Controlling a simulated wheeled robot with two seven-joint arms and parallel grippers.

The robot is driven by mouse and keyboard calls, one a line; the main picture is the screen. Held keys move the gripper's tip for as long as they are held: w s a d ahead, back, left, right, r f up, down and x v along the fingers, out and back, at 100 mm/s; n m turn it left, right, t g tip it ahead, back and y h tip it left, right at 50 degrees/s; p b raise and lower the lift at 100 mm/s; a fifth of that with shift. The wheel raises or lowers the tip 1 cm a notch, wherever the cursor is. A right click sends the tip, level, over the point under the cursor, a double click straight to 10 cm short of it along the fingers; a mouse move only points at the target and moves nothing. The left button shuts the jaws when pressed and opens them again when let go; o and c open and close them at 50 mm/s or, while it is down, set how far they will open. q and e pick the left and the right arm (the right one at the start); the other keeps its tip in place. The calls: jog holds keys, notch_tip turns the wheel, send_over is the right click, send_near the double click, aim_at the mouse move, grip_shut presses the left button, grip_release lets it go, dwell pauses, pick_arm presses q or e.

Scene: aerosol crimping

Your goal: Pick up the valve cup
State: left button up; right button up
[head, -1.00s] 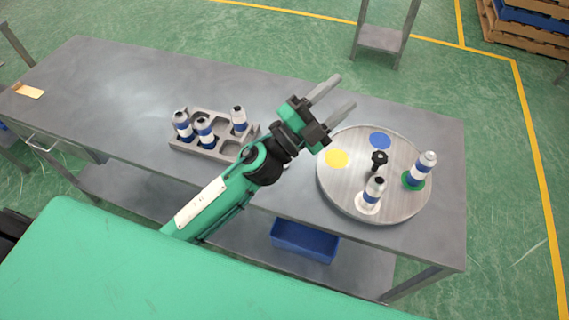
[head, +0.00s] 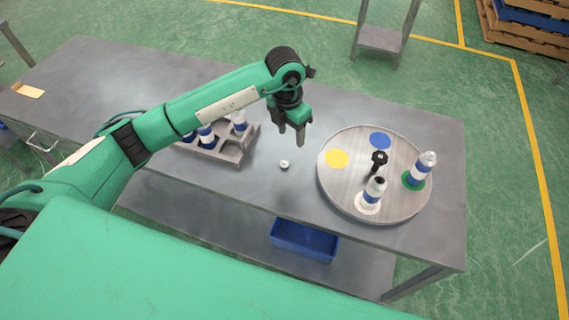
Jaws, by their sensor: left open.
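The valve cup (head: 284,164) is a small pale, silvery piece lying on the grey metal table between the can holder and the round turntable. My left gripper (head: 291,134) points down above the table, a little behind the valve cup in the picture. Its two fingers are apart with nothing between them. The gripper does not touch the cup. My right gripper is not in view.
A grey holder (head: 231,152) with several blue-and-white cans is partly hidden by my left arm. The turntable (head: 338,184) carries two cans (head: 374,189) (head: 420,168), a black knob (head: 378,161) and coloured discs. A blue bin (head: 304,240) sits below the table.

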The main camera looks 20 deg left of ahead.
pick_arm(q)
jog(key=a, duration=0.2)
jog(key=y+p, duration=0.1)
jog(key=p, duration=0.2)
send_over(284, 162)
jog(key=f, duration=0.8)
jog(key=shift+w, duration=0.2)
jog(key=shift+f+p, duration=0.4)
jog(key=shift+p, duration=0.05)
jog(key=f+p, duration=0.1)
jog(key=f, duration=0.1)
jog(key=f+p, duration=0.1)
jog(key=f, duration=0.1)
jog(key=shift+s, duration=0.2)
jog(key=shift+f, duration=0.35)
jog(key=shift+c, duration=0.4)
jog(key=c, duration=1)
